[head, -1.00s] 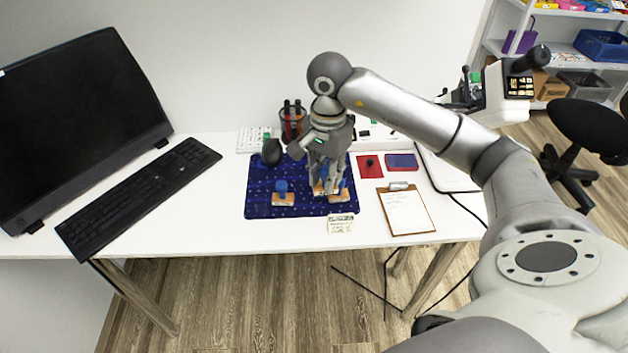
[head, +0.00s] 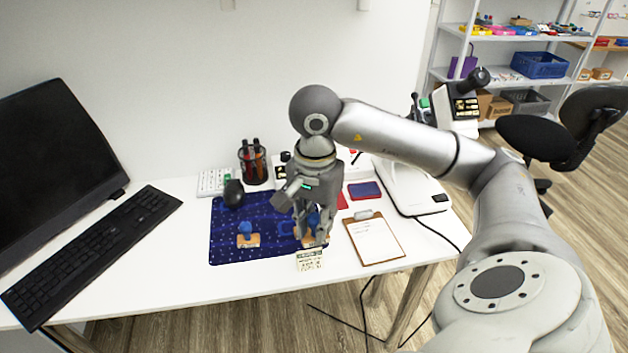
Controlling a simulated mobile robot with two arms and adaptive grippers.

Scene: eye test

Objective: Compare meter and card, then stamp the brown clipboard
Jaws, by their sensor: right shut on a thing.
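My right gripper (head: 309,226) points down over the right part of the dark blue mat (head: 228,217). It is shut on a blue-handled stamp (head: 318,238) with a wooden base, which its fingers partly hide. I cannot tell whether this stamp touches the mat. Another blue-handled stamp (head: 248,236) stands on the mat to the left. A small printed card (head: 309,260) lies at the mat's front edge. The brown clipboard (head: 374,240) with a white sheet lies to the right of the gripper. I cannot clearly pick out a meter; my right arm hides part of the back of the table.
A black mouse (head: 233,194), a white calculator (head: 214,182) and a pen cup (head: 254,164) are at the back left. A blue ink pad (head: 365,190) lies behind the clipboard. A keyboard (head: 95,252) and monitor (head: 55,175) fill the left. Bare table lies front left.

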